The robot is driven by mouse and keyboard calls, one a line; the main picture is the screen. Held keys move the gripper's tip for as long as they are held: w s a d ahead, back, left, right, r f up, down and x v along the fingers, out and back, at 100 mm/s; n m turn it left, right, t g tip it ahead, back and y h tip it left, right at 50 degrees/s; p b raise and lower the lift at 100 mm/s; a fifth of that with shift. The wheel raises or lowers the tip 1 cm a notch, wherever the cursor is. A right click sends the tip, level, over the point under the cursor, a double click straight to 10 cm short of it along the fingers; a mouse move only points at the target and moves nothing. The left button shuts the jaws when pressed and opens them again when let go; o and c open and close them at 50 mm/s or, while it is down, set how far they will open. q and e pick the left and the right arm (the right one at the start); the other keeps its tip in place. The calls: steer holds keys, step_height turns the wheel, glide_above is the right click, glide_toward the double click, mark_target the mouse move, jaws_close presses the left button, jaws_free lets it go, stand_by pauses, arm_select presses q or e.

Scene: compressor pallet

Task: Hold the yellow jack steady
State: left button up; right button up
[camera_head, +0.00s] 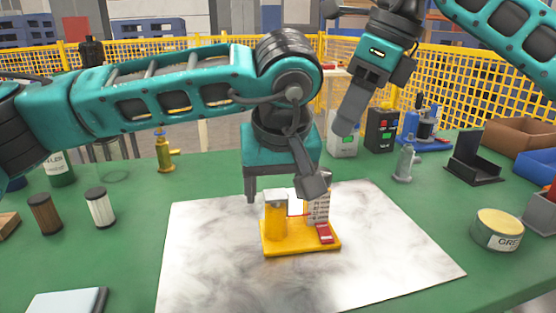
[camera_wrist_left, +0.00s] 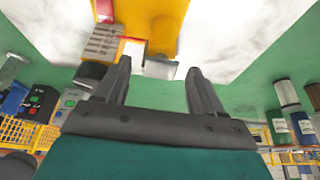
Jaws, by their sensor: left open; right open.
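A yellow unit (camera_head: 275,248) stands upright on a pale marbled sheet (camera_head: 210,270). It has a yellow cylinder with a light top, a ribbed grey-white column and a red part at the front. A smaller yellow bottle-shaped thing (camera_head: 165,152) stands at the back left; I cannot tell which one is the jack. My left gripper (camera_head: 281,190) is open just behind the yellow unit. In the left wrist view the open fingers (camera_wrist_left: 158,70) point at the unit (camera_wrist_left: 148,18), its light top near the gap; contact is unclear. My right gripper (camera_head: 352,108) is open and raised, away from the unit.
A grey bottle-shaped thing (camera_head: 404,165), a black holder (camera_head: 474,160) and a round tin (camera_head: 497,230) stand to the right. A brown cylinder (camera_head: 44,215) and a white cylinder (camera_head: 99,208) stand left. The sheet around the unit is clear.

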mark_target(275, 193)
arm_select(q)
steer(key=shift+x, duration=2.05)
